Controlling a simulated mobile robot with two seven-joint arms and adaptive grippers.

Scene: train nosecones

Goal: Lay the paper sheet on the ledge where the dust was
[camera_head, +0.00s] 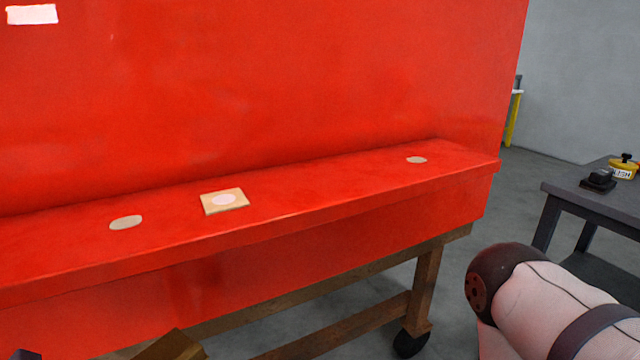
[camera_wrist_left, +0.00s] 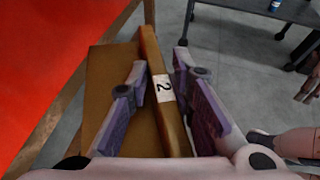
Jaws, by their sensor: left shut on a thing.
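My left gripper (camera_wrist_left: 158,95) is shut on a brown slab (camera_wrist_left: 152,55) with a white label marked "2", in the left wrist view. A wider brown face (camera_wrist_left: 108,75) shows left of its narrow edge; whether it is one piece I cannot tell. A brown corner (camera_head: 170,346) at the bottom of the head view looks like the held slab, in front of the ledge. The red ledge (camera_head: 310,208) bears a small tan square (camera_head: 208,206) with a pale round patch. What seems to be my right gripper (camera_wrist_left: 306,88) is cut off at the right edge.
Two beige round patches lie on the ledge, one left (camera_head: 125,222) and one right (camera_head: 416,160). A white label (camera_head: 32,14) is on the red wall. A dark table (camera_head: 590,197) at right holds a yellow tin (camera_head: 624,170) and a black item (camera_head: 598,181). Grey floor lies between.

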